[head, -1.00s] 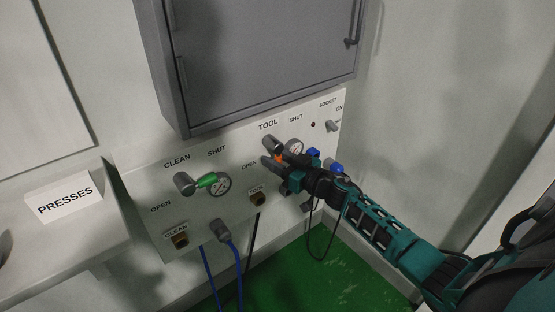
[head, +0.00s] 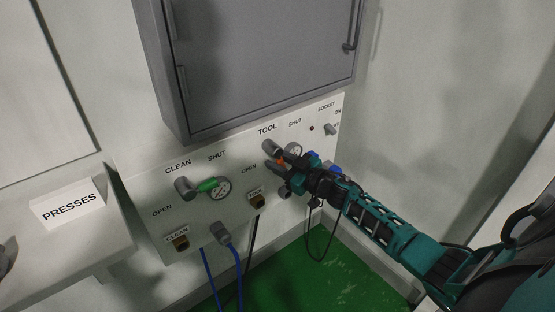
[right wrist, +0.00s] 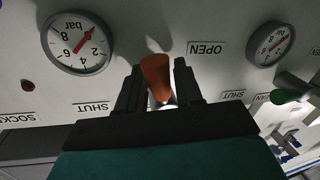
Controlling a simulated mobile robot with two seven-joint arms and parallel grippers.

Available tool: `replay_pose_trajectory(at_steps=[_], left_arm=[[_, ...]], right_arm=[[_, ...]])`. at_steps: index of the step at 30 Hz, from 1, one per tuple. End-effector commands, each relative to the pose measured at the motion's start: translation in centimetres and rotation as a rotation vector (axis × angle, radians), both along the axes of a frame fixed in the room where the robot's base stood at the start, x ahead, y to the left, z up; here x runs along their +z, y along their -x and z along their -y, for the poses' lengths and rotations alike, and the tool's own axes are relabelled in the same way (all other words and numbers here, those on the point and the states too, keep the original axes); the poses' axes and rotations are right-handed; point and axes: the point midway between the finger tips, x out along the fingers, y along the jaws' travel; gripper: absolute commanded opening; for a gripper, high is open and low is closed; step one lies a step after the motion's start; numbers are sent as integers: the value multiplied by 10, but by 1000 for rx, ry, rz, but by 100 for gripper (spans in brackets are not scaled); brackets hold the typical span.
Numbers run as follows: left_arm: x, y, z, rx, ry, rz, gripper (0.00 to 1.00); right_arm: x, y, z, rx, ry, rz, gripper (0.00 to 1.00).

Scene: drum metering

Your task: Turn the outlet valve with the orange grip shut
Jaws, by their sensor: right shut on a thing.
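The outlet valve with the orange grip (head: 281,161) is on the white wall panel, under the TOOL label. Its grey hub (head: 270,146) shows just above my right gripper (head: 278,165). The gripper is shut on the orange grip. In the right wrist view the orange grip (right wrist: 157,76) stands between the two black fingers (right wrist: 158,88), with an OPEN label to its right and a SHUT label to its left. The fingers hide part of the valve in the head view. My left gripper is not in view.
A second valve with a green grip (head: 208,185) and a gauge (head: 220,188) is to the left. Another gauge (right wrist: 76,43) is near the orange grip. A grey cabinet (head: 255,60) overhangs the panel. Blue hoses (head: 238,270) hang below.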

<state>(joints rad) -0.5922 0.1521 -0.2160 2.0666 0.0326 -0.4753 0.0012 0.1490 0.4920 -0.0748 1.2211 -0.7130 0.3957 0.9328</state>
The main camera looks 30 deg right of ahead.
Motion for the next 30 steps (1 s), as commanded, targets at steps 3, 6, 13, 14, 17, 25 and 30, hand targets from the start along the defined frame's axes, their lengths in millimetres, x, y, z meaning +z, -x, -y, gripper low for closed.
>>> replay_pose_trajectory(at_steps=[3,6,13,14,17,25,30], left_arm=[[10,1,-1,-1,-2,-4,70],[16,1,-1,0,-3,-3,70],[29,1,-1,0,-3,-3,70],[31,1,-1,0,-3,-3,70],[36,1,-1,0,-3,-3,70],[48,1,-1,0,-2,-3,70],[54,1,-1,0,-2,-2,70]], right_arm=[[5,0,4,1,110,7,5],[6,-1,8,0,206,14,5],[10,-1,15,0,422,32,5],[11,-1,16,0,451,35,5],[13,-1,18,1,546,42,5],[20,-2,23,1,802,63,5],[25,-2,26,0,959,75,5]])
